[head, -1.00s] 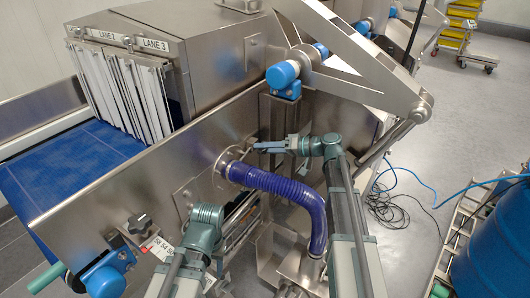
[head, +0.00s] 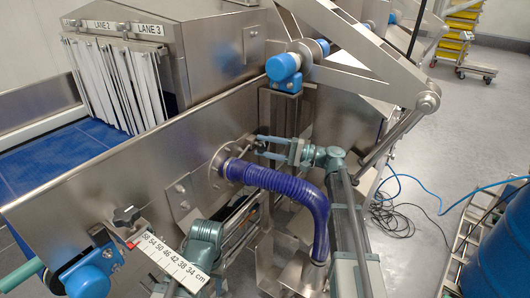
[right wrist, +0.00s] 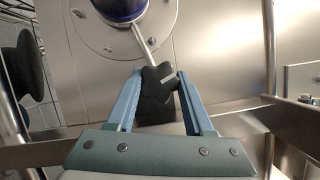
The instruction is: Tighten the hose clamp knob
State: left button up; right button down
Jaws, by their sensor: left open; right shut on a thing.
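The purple hose (head: 290,187) runs from a round flange on the steel side panel and bends down to a steel fitting. Its end also shows at the top of the right wrist view (right wrist: 120,8), with a thin metal clamp stem leading down to the black lobed clamp knob (right wrist: 158,88). My right gripper (right wrist: 161,78) is shut on this knob, one blue finger on each side. In the head view my right gripper (head: 264,145) reaches in above the hose, and the knob is small there. My left gripper (head: 248,205) is open below the hose; its fingertips are hard to make out.
Blue motors (head: 284,68) and a steel arm stand above.

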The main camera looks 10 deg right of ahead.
jog(key=shift+f+m+t+y+b, duration=0.15)
jog(key=shift+m+t+y+b, duration=0.45)
jog(key=shift+m, duration=1.1)
jog(key=shift+c, duration=1.4)
grip_release()
